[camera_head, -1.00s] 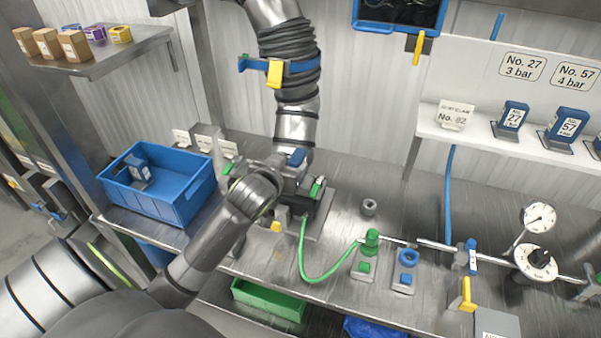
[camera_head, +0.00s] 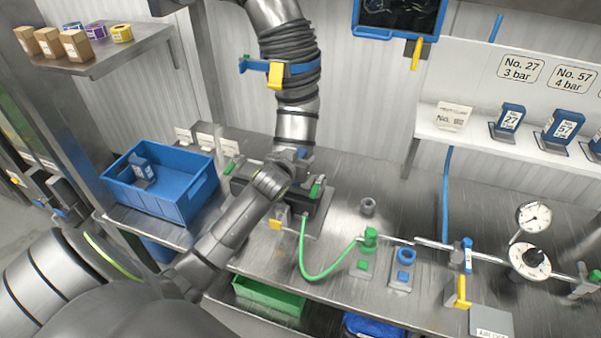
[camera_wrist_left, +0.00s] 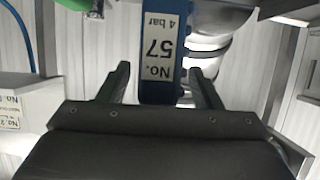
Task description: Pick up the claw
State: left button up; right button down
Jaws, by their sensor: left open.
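A blue block labelled "No. 57 4 bar" (camera_wrist_left: 165,45) stands between the two dark fingers of my left gripper (camera_wrist_left: 160,78) in the left wrist view. The fingers are apart, with a gap on each side of the block. In the head view my left gripper (camera_head: 296,160) is at the top of the dark machine under the ribbed hose, mostly hidden by its own wrist. No part is clearly marked as the claw; I cannot tell whether this blue block belongs to it. My right gripper is not in view.
A blue crate (camera_head: 130,207) stands left of the machine. The ribbed hose (camera_head: 290,90) hangs above. A green hose (camera_head: 327,278) loops to a green fitting, with gauges (camera_head: 530,260) at right. Labelled blue blocks (camera_head: 510,117) stand on the white shelf. Bare counter lies behind the fittings.

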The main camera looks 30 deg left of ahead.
pick_arm(q)
grip_shut()
dwell(0.4)
jog(key=shift+r, duration=0.15)
